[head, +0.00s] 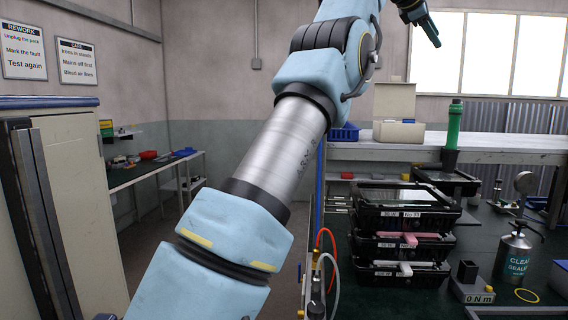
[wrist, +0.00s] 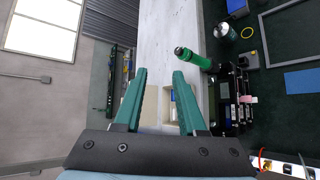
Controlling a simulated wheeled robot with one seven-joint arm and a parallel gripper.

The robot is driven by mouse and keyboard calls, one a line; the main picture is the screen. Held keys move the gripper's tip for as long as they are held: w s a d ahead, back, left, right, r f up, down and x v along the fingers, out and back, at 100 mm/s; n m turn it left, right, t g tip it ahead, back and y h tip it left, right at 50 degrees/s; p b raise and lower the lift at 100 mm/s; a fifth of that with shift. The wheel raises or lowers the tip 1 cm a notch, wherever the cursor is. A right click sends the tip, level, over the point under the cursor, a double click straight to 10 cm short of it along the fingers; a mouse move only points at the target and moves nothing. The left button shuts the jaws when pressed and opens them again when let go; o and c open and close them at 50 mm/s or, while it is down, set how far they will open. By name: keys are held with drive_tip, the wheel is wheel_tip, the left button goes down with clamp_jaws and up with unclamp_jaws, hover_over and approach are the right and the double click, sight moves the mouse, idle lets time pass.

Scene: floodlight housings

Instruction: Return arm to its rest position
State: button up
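My arm rises through the middle of the head view, bent at its elbow near the top. My gripper (head: 428,27) shows at the top right of the head view, dark and partly cut off, high above the shelf and clear of everything. In the wrist view my gripper (wrist: 160,92) shows two green fingers standing apart with nothing held between them. A cream box (wrist: 172,105) is seen beyond the fingers, well away from them.
Stacked black floodlight housings (head: 402,240) stand on the green bench at right. Nearby are a green bottle (head: 454,125), a metal sealer can (head: 515,255) and a torque block (head: 469,285). An open cream box (head: 396,130) sits on the white shelf (head: 370,151). A cabinet (head: 75,200) stands at left.

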drive_tip(key=w+a+f+m+y+b, duration=0.1)
drive_tip(key=w+a+f+y, duration=0.15)
drive_tip(key=a+f, duration=0.3)
drive_tip(key=w+a+f+m+y, duration=0.1)
drive_tip(key=w+a+f, duration=0.3)
drive_tip(key=f, duration=0.3)
drive_tip(key=s+a+f+m+g+y+b, duration=0.1)
drive_tip(key=s+a+f+m+y+b, duration=0.15)
drive_tip(key=a+f, duration=1.25)
drive_tip(key=s+a+f+m+g+y, duration=0.1)
drive_tip(key=s+a+f+m, duration=0.1)
drive_tip(key=s+a+f, duration=0.5)
drive_tip(key=s+a+f+m+g+y+b, duration=0.1)
drive_tip(key=s+a+f+m+g, duration=0.1)
drive_tip(key=s+a+f, duration=0.5)
drive_tip(key=s+a+f+m+g+y, duration=0.1)
drive_tip(key=s+a+f+m, duration=0.3)
drive_tip(key=s+f, duration=1.1)
drive_tip(key=a+f+y, duration=0.1)
drive_tip(key=a, duration=0.2)
drive_tip(key=shift+s+a+b, duration=0.25)
drive_tip(key=shift+a+b, duration=0.05)
drive_tip(key=shift+a, duration=0.05)
